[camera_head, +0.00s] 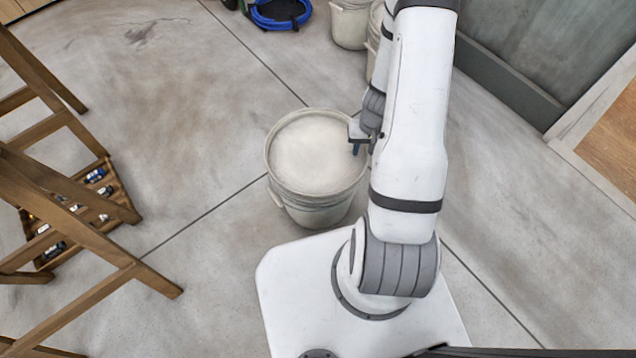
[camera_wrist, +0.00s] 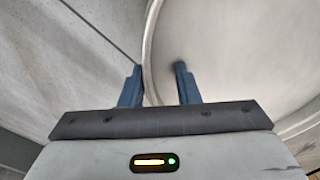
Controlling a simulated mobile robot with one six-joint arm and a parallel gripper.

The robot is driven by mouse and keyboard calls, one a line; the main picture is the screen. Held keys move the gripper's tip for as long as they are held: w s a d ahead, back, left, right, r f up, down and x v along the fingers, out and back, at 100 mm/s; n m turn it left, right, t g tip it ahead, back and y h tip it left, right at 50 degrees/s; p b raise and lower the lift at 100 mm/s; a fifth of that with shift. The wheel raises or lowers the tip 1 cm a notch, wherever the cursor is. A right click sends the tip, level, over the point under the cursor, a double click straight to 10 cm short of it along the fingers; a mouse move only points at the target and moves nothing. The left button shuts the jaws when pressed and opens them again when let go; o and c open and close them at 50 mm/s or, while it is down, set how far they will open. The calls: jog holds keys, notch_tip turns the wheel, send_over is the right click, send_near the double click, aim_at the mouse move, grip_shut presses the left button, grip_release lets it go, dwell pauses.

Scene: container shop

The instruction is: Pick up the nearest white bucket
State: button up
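The nearest white bucket (camera_head: 316,152) stands upright on the floor just beyond my white base. Its round top is pale; I cannot tell whether that is a lid or the inside. A handle tab shows at its left side. My gripper (camera_head: 357,148) is at the bucket's right rim, with my arm reaching over from the right. In the wrist view my gripper (camera_wrist: 159,70) has its two blue fingers apart. The bucket's rim (camera_wrist: 148,60) passes between them, nearer the left finger, and the bucket fills the right side. Contact with the rim is not clear.
Other white buckets (camera_head: 350,24) stand at the top, partly behind my arm. A blue coiled hose (camera_head: 280,14) lies beside them. A wooden ladder-like frame (camera_head: 75,190) and a wooden tray of small items (camera_head: 118,196) are at left. Floor between is clear.

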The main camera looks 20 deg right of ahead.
aim_at(363, 157)
jog(key=shift+d+f+b, duration=0.2)
jog(key=shift+f+b, duration=1.15)
jog(key=shift+f, duration=0.9)
jog(key=shift+f+b, duration=0.2)
jog(key=shift+b, duration=0.2)
jog(key=shift+c, duration=0.2)
grip_shut()
